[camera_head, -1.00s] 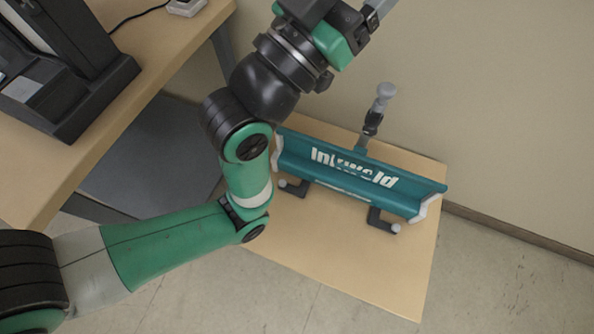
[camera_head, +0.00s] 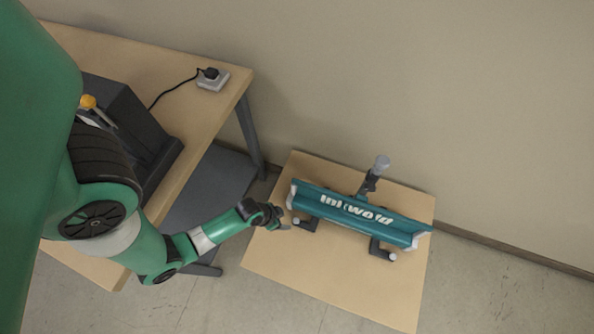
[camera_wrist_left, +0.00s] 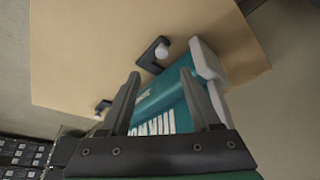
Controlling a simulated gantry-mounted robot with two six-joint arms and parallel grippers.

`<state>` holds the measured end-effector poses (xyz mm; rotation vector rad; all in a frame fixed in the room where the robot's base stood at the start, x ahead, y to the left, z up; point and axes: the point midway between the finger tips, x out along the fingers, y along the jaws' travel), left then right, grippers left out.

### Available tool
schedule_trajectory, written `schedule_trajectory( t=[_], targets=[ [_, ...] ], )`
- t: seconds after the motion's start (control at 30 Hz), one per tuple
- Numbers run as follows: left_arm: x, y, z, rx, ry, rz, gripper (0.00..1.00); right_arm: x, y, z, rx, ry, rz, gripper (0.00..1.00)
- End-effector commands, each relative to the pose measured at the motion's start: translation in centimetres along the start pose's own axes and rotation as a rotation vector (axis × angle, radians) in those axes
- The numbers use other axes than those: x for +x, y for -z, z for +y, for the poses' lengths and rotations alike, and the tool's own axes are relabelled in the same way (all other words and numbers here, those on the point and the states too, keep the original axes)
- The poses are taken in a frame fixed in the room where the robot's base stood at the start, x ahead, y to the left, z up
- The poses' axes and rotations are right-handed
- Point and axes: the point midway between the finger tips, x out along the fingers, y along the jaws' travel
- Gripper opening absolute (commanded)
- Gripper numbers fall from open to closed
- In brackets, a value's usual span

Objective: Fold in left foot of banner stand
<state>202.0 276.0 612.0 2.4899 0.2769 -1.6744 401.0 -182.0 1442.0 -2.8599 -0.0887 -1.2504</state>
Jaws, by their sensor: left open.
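The banner stand is a long teal base (camera_head: 340,206) with white lettering and pale end caps, on a tan board. Its left foot (camera_head: 307,225) is a dark bracket with a light round knob, sticking out from the front of the base. The right foot (camera_head: 380,249) sticks out the same way. My left gripper (camera_head: 284,222) is open just left of the left foot, with a gap. In the left wrist view, the left foot (camera_wrist_left: 153,54) shows beyond the open fingers (camera_wrist_left: 160,82), the base (camera_wrist_left: 165,95) partly behind them. My right gripper is not in view.
A table (camera_head: 215,118) with a dark machine (camera_head: 135,115) and a white socket block (camera_head: 213,80) stands at left. The front of the tan board (camera_head: 330,275) is clear.

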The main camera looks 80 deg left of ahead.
Motion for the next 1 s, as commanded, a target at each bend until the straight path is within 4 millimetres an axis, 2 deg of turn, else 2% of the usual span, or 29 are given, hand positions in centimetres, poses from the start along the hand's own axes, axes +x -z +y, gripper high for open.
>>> schedule_trajectory(
  t=[0.3,0.5,0.63,0.9,1.0],
  targets=[
    [7.0,0.0,0.0,0.002,0.0,0.004,0.64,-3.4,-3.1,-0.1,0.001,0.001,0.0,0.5],
    [10.4,0.1,-0.1,0.003,0.001,0.005,0.64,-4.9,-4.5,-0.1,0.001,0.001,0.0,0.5],
    [11.2,0.2,-0.1,0.002,0.001,0.004,0.64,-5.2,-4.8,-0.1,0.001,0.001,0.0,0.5],
    [11.2,0.3,-0.1,0.001,0.001,0.004,0.64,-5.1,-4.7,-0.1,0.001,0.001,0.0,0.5],
    [11.1,0.3,0.0,0.001,0.001,0.004,0.46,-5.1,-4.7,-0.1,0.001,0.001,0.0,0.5]
  ],
)
